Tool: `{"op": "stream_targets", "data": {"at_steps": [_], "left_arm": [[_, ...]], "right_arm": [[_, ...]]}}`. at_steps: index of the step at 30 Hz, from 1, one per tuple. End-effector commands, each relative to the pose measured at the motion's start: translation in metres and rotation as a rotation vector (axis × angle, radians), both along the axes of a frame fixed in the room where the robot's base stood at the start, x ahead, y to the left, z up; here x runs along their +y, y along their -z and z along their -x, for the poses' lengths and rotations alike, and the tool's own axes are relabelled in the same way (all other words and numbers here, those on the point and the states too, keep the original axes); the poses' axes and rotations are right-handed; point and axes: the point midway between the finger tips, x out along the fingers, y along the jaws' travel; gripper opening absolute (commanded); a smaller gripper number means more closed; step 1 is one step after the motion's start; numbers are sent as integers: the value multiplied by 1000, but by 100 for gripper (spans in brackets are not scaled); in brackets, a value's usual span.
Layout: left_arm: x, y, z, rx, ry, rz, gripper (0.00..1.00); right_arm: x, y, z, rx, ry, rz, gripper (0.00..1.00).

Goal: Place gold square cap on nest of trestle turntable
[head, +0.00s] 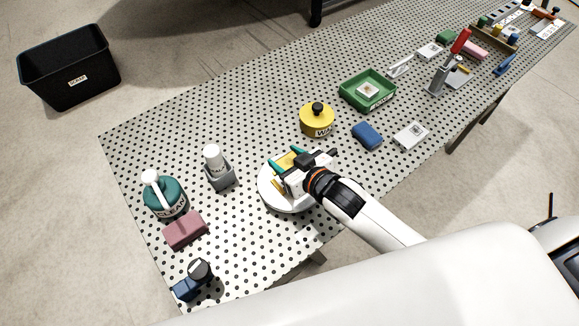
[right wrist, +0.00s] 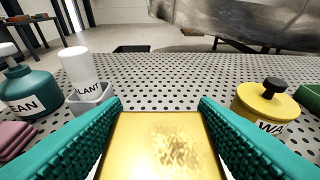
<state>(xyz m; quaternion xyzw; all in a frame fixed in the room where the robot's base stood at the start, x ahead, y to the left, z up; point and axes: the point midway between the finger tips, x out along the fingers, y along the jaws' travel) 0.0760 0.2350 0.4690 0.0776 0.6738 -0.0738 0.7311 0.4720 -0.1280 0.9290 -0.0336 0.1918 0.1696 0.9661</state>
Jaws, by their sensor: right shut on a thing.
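My right gripper (head: 289,163) is over the white round turntable (head: 270,198) on the perforated table. It is shut on the gold square cap (right wrist: 160,148), which fills the space between its teal fingers in the right wrist view. In the head view a small part of the gold cap (head: 285,161) shows between the fingers. The gripper and arm hide much of the turntable, so the nest and any gap beneath the cap cannot be made out. My left gripper is in neither view.
A yellow pot (head: 317,121) and a blue block (head: 367,135) stand right of the turntable. A white bottle in a grey holder (head: 217,166), a teal container (head: 164,197) and a mauve block (head: 185,231) stand left. A black bin (head: 68,66) is on the floor.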

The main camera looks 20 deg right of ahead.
Motion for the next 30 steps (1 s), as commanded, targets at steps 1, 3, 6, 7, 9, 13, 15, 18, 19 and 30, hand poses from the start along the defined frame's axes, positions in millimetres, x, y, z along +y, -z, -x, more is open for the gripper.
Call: {"op": "stream_targets", "data": {"at_steps": [1,3,6,7,9,13,15,18,19,30], "left_arm": [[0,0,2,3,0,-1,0],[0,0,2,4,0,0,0],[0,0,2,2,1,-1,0],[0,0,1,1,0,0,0],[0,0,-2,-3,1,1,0],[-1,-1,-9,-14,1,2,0],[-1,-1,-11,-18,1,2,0],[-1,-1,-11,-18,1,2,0],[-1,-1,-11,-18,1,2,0],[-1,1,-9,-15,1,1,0]], "right_arm": [[0,6,0,0,0,-1,26],[0,12,-1,-1,1,-1,26],[0,23,0,0,1,-1,26],[0,27,0,1,1,-2,26],[0,38,0,1,2,-1,26],[0,51,0,-1,0,-1,26],[0,52,0,-2,0,-2,26],[0,51,0,-3,0,-2,26],[0,51,0,-3,0,-2,26],[0,57,0,1,0,-1,76]]}}
